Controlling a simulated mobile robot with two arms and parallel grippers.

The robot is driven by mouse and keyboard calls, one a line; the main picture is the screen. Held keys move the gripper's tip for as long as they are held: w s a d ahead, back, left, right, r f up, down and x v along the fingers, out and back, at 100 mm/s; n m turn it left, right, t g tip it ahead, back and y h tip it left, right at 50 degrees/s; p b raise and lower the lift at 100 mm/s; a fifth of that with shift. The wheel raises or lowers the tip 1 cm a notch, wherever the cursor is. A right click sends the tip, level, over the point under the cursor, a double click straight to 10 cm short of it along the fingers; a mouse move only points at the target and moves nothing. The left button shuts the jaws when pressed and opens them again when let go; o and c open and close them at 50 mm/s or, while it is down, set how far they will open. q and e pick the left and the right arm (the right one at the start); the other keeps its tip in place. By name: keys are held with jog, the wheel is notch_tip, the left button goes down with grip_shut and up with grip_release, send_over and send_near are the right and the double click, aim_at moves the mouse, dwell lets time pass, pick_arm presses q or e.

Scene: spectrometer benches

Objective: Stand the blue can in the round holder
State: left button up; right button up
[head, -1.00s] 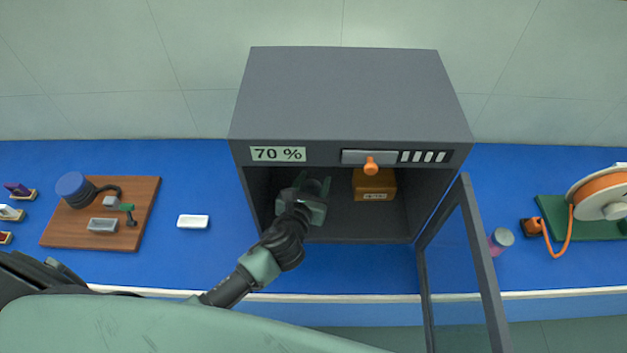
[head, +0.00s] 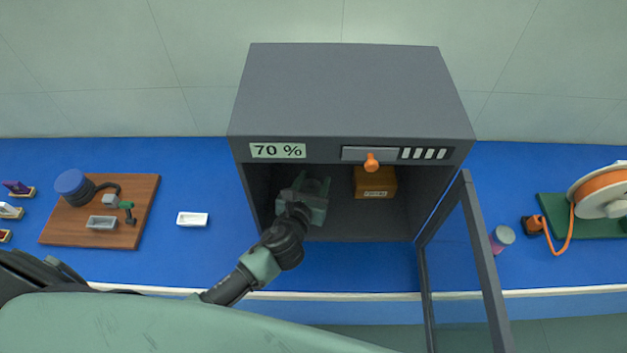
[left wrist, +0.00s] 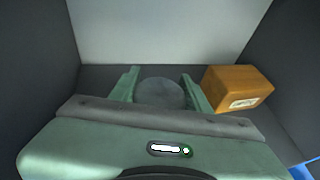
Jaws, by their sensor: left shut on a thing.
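My left gripper (head: 312,186) is inside the open grey cabinet, on its left side. In the left wrist view its two green fingers stand on either side of a can with a round grey top (left wrist: 160,93), and it is shut on this can. The can's side is hidden, so I cannot see its colour or whether it touches the floor. I cannot make out a round holder inside the cabinet. My right gripper is not in view.
An orange-brown box (head: 375,183) stands just right of the gripper in the cabinet (head: 350,95). The glass door (head: 470,265) is swung open to the right. A pinkish can (head: 501,239) stands beyond it. A wooden board (head: 120,235) and a white dish (head: 193,219) lie left.

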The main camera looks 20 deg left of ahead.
aim_at(309, 192)
pick_arm(q)
jog(key=shift+f, duration=0.15)
jog(key=o, duration=1.2)
jog(key=shift+s, duration=0.1)
jog(key=shift+p+v, duration=0.7)
jog(key=shift+v, duration=0.55)
jog(key=shift+p+v, duration=0.65)
jog(key=shift+v, duration=1)
jog(key=p+v, duration=0.1)
jog(key=v, duration=0.4)
jog(key=shift+s, duration=0.1)
